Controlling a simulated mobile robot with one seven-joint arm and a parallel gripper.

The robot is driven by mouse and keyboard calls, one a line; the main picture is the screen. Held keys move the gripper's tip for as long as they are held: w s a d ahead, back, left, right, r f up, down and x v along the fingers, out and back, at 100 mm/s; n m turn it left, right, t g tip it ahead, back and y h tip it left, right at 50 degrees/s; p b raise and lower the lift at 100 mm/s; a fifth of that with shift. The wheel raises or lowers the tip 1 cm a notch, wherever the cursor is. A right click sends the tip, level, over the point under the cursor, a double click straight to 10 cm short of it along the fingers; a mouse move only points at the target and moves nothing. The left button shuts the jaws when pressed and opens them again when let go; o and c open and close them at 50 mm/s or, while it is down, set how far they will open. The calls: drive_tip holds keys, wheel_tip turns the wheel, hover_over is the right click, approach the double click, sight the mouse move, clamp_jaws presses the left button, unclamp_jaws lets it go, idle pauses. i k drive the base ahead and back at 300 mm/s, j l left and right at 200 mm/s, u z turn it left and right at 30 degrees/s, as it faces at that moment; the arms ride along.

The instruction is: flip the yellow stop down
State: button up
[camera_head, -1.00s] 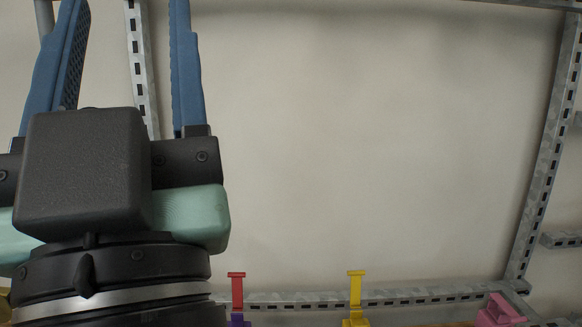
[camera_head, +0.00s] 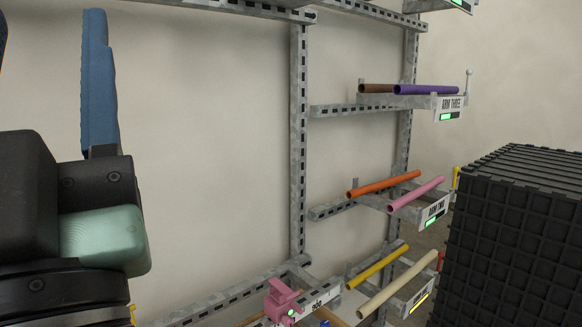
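A small upright yellow piece (camera_head: 456,177) shows at the outer end of the arm labelled ARM TWO, partly hidden by the black crate. Another yellow piece (camera_head: 132,314) shows at the bottom left, mostly hidden behind my gripper and cut by the frame edge. I cannot tell which one is the yellow stop. My gripper (camera_head: 48,22) is at the left, pointing up. Its right blue finger is in full view; only a sliver of the left finger shows at the frame edge. The fingers are wide apart with nothing between them. It is well left of ARM TWO.
A slotted metal rack (camera_head: 299,150) carries arms with pipes: purple (camera_head: 427,90), orange (camera_head: 384,184), pink (camera_head: 416,195), yellow (camera_head: 376,264) and cream (camera_head: 398,284). A pink clamp (camera_head: 282,302) sits low in the middle. A large black crate (camera_head: 515,240) blocks the right.

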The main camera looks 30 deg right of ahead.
sight(456, 170)
drive_tip(key=l+z, duration=0.1)
drive_tip(key=z, duration=0.3)
drive_tip(key=l+z, duration=0.1)
drive_tip(key=z, duration=0.3)
drive_tip(key=l+z, duration=0.1)
drive_tip(key=z, duration=0.3)
drive_tip(key=i+z, duration=0.1)
drive_tip(key=z, duration=0.25)
drive_tip(key=i+l+z, duration=0.1)
drive_tip(key=i+l, duration=0.1)
drive_tip(key=l, duration=0.05)
